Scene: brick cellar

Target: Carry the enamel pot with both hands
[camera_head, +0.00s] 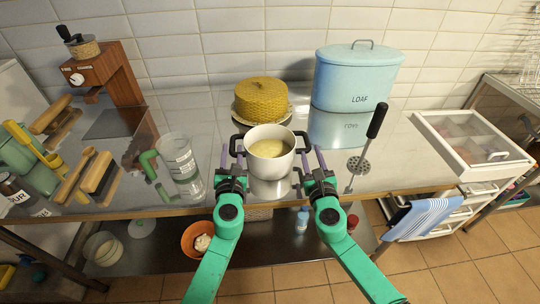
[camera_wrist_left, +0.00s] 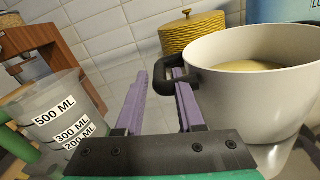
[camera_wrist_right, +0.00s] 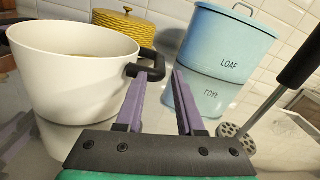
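The white enamel pot (camera_head: 270,166) stands upright on the shiny metal worktop, with pale yellow contents inside and a black loop handle on each side. My left gripper (camera_head: 234,156) is open at the pot's left handle (camera_wrist_left: 170,82). In the left wrist view its right finger overlaps that handle and its left finger is clear of it. My right gripper (camera_head: 312,157) is open at the right handle (camera_wrist_right: 148,66), whose outer end shows between and just beyond the fingertips. I cannot tell whether any finger touches a handle.
A measuring jug (camera_head: 180,162) is left of my left gripper.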

